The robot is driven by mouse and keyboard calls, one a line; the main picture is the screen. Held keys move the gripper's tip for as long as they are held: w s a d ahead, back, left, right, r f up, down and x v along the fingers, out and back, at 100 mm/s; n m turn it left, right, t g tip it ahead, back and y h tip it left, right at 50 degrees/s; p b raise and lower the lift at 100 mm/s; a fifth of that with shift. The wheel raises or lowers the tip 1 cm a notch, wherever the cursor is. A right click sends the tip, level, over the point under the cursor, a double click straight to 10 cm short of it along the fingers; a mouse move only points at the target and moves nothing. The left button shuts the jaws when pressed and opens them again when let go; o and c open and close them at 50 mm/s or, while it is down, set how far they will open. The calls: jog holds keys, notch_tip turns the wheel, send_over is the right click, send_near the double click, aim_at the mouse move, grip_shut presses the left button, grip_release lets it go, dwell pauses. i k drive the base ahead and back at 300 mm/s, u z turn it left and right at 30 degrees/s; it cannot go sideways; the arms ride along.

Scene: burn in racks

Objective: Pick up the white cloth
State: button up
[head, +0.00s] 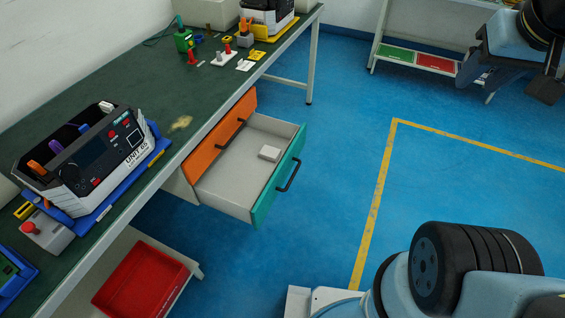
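A small white folded piece (269,153), which looks like the cloth, lies flat inside an open drawer (232,188). The drawer has a pale grey floor and a teal front with a dark handle. The white piece is near the drawer's right rear part, apart from its walls. My gripper (541,88) shows only in part at the top right edge, as dark parts below a light blue link. It is well away from the drawer, over the blue floor. Its fingers are not clear, and I see nothing held in it.
An orange drawer front (219,137) stands beside the open drawer. The green workbench (130,88) above carries a rack unit (97,152), fixtures and a tan stain (181,123). A red bin (142,282) sits below. The blue floor (335,160) right of the drawer is clear. A shelf (405,52) stands behind.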

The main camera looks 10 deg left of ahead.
aim_at(267, 153)
jog(key=u, duration=1.3)
jog(key=k, duration=0.45)
jog(key=u, duration=0.45)
jog(key=i, duration=1.2)
jog(key=z, duration=0.5)
